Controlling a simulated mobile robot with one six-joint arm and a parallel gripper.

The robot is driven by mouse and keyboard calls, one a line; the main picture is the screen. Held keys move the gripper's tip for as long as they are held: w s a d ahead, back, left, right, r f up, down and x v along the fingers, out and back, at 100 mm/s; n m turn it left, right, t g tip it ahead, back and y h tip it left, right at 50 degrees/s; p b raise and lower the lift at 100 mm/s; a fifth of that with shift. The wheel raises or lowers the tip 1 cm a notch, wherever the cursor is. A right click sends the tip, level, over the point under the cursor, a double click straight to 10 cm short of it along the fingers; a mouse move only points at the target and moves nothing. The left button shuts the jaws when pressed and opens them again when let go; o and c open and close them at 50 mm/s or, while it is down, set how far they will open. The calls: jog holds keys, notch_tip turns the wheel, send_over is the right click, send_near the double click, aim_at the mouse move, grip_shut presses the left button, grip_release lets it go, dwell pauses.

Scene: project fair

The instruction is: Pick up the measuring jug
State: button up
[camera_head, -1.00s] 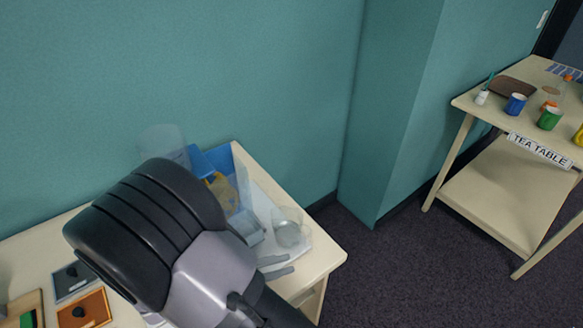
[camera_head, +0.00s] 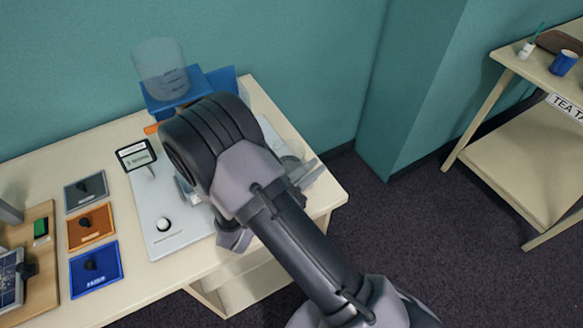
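A clear, jug-like vessel (camera_head: 292,151) stands near the right end of the table, mostly hidden behind my arm. A larger clear vessel with blue markings (camera_head: 163,68) stands upright on a blue stand (camera_head: 178,94) at the back. I cannot tell for certain which of the two is the measuring jug. My gripper (camera_head: 308,174) is mostly hidden by my own arm; a grey finger-like part shows close to the right-hand vessel. Whether it touches the vessel, or is open, does not show.
Grey, orange and blue plaques (camera_head: 95,267) and a wooden board (camera_head: 42,275) are left. A tea table (camera_head: 515,190) stands right, across open carpet.

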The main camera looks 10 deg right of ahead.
jog(key=shift+x, duration=0.95)
grip_shut()
jog(key=shift+a, duration=0.1)
jog(key=shift+r, duration=0.1)
dwell(0.7)
jog(key=s+a+r+p, duration=0.2)
jog(key=s+a, duration=0.3)
jog(key=s, duration=0.1)
jog(key=s+a+r+p, duration=0.2)
jog(key=s+a+p, duration=0.1)
jog(key=s+a, duration=0.2)
jog(key=shift+s+r+p, duration=0.35)
jog(key=shift+s, duration=0.35)
jog(key=shift+a, duration=0.1)
dwell(1.3)
